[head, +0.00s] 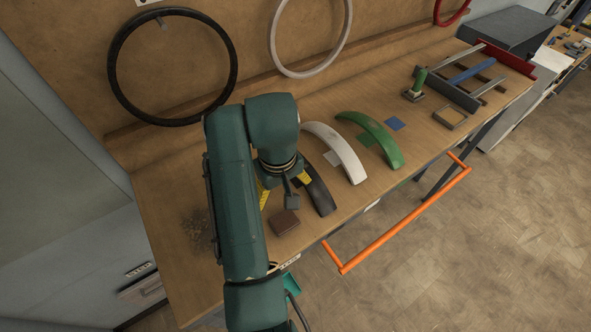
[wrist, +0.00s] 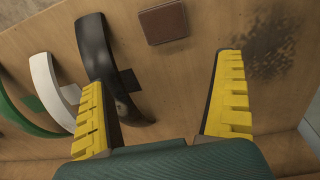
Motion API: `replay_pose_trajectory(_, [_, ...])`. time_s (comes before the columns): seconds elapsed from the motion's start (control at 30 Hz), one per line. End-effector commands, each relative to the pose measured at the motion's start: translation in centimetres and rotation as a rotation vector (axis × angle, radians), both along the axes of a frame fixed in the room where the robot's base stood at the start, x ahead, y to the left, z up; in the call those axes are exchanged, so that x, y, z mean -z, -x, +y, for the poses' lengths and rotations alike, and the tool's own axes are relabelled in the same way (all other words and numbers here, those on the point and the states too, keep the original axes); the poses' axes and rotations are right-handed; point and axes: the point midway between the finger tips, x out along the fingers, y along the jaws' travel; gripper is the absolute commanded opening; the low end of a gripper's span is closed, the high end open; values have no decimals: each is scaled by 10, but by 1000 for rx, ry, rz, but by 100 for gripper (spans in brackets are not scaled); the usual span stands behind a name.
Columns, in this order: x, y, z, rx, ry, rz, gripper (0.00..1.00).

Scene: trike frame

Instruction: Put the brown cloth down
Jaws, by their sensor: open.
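The brown cloth (head: 285,222) is a small, thick-looking brown square. It lies flat on the wooden workbench near its front edge. It also shows at the top middle of the wrist view (wrist: 163,22). My gripper (head: 284,190) has yellow fingers spread wide with nothing between them. In the wrist view my gripper (wrist: 163,70) shows bare bench between the fingers, and the cloth lies beyond the fingertips, apart from them. In the head view my arm hides part of the bench around the gripper.
A black fender (head: 320,195), a white fender (head: 338,150) and a green fender (head: 375,138) lie to the right on the bench. A dark speckled stain (wrist: 262,58) is beside the cloth. An orange rail (head: 405,225) runs along the bench's front. Wheel rims hang behind.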

Motion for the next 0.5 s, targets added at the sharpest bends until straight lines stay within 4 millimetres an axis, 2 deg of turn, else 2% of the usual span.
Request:
replay_pose_trajectory(0.07, [-7, -19, -4, 37, -18, -133, 97])
replay_pose_trajectory(0.17, [-29, -47, -12, 102, -59, -375, 97])
replay_pose_trajectory(0.27, [-64, -62, -21, 165, -109, -628, 97])
replay_pose_trajectory(0.37, [-107, -61, -32, 221, -168, -877, 97])
replay_pose_trajectory(0.47, [-157, -41, -44, 268, -236, -1126, 97])
replay_pose_trajectory(0.5, [-179, -28, -48, 285, -266, -1227, 97])
